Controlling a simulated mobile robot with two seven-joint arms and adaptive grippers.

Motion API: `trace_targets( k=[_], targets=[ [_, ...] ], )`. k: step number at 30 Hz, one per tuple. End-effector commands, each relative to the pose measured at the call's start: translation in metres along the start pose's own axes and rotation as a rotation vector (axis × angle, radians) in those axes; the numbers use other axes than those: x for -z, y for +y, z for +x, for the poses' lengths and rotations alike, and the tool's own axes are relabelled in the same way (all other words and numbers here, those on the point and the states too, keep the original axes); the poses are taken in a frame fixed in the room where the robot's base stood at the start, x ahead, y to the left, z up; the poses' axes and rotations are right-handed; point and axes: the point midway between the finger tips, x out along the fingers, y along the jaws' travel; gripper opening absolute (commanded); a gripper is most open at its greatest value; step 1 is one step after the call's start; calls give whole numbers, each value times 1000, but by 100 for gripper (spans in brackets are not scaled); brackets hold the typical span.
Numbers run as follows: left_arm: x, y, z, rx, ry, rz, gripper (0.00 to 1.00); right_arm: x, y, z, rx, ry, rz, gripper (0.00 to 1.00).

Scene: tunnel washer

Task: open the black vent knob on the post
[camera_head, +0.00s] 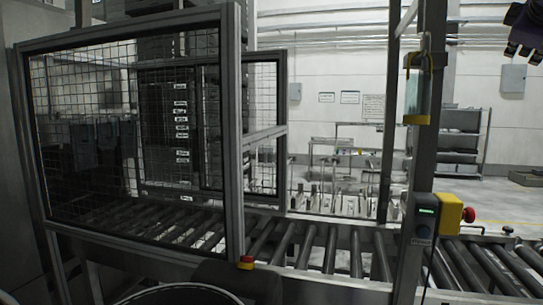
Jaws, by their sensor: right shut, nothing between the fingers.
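A grey post (429,150) stands right of centre. A dark box with a small green display (425,211) is fixed to it, and a small dark round part (423,232) sits just below the display. Higher up, a clear cylinder (415,95) with yellow ends hangs on the post, with a small dark part (425,43) above it. I cannot tell which dark part is the vent knob or how it is turned. My right gripper (524,52) is at the top right corner, shut and empty, clear of the post. My left gripper is out of view.
A yellow box with a red button (455,213) juts out right of the post. A roller conveyor (320,250) runs behind it. A mesh guard frame (235,130) fills the left, with a red and yellow button (245,263) at its base. Open air lies between gripper and post.

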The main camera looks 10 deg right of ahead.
Motion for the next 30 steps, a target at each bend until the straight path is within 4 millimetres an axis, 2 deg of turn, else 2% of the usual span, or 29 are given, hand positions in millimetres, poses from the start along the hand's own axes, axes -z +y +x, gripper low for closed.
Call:
trace_targets(
  k=[1, 3, 7, 12, 15, 17, 20, 25, 30],
  targets=[
    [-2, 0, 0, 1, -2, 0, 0, -21, -1, 9, -13, -27, 4, 0],
    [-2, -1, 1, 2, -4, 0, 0, -43, 2, 16, -36, -48, 17, 0],
    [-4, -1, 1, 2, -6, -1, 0, -76, 14, 18, -91, -71, 44, 0],
    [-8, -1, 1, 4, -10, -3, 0, -100, 36, 6, -181, -67, 76, 0],
    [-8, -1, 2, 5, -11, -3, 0, -100, 52, -9, -238, -42, 93, 0],
    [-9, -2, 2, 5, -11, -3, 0, -95, 61, -20, -272, -18, 103, 0],
    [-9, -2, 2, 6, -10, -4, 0, -77, 74, -41, -327, 39, 114, 0],
    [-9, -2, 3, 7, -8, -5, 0, -22, 86, -82, -390, 183, 139, 0],
    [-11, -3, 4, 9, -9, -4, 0, 38, 82, -120, -402, 337, 170, 0]
  ],
)
